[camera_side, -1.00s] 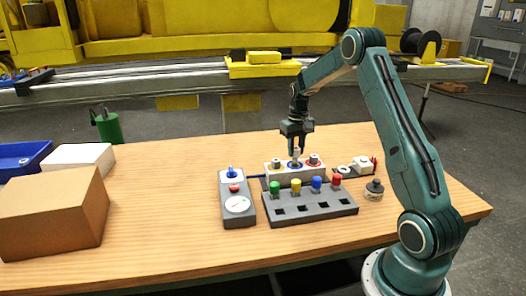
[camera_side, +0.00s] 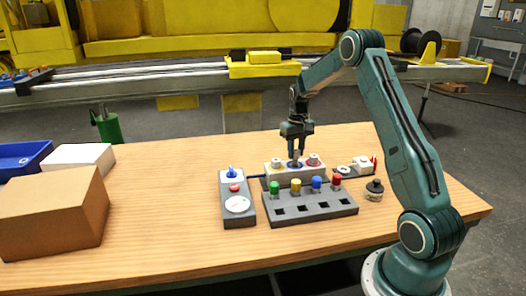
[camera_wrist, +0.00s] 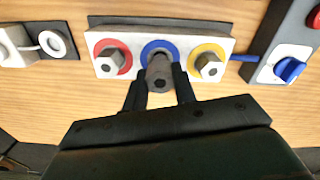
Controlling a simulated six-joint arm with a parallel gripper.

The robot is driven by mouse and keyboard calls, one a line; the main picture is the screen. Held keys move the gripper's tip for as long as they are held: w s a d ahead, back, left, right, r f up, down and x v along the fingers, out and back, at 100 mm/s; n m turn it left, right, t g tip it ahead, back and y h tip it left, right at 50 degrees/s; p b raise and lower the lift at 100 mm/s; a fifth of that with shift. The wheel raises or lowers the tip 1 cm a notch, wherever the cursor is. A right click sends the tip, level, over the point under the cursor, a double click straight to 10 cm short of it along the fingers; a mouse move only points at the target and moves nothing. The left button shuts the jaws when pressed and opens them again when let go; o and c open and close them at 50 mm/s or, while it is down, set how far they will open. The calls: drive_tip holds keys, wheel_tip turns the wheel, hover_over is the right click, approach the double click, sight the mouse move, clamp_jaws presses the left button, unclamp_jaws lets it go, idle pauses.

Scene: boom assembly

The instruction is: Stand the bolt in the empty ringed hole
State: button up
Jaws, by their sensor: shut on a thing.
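The pale block (camera_side: 272,178) lies on the bench with three ringed holes. In the wrist view, bolts with hex heads stand in the red ring (camera_wrist: 124,49) and the yellow ring (camera_wrist: 222,58). My gripper (camera_wrist: 161,80) is shut on a grey bolt (camera_wrist: 158,68), one finger on each side of it. The bolt is at the blue ring (camera_wrist: 146,46), between the other two, and looks upright in the side view (camera_side: 296,156). Its lower end and the hole are hidden, so I cannot tell how deep it sits.
A dark rack (camera_side: 310,206) with green, yellow, blue and red capped pieces stands in front of the block. A grey control box (camera_side: 237,204) with a blue knob is to its left. A small dark round part (camera_side: 374,190) sits to the right. The bench's left middle is clear.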

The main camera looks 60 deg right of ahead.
drive_tip(key=shift+f, duration=1.05)
idle(0.5)
drive_tip(key=o, duration=1)
drive_tip(key=shift+r, duration=3.5)
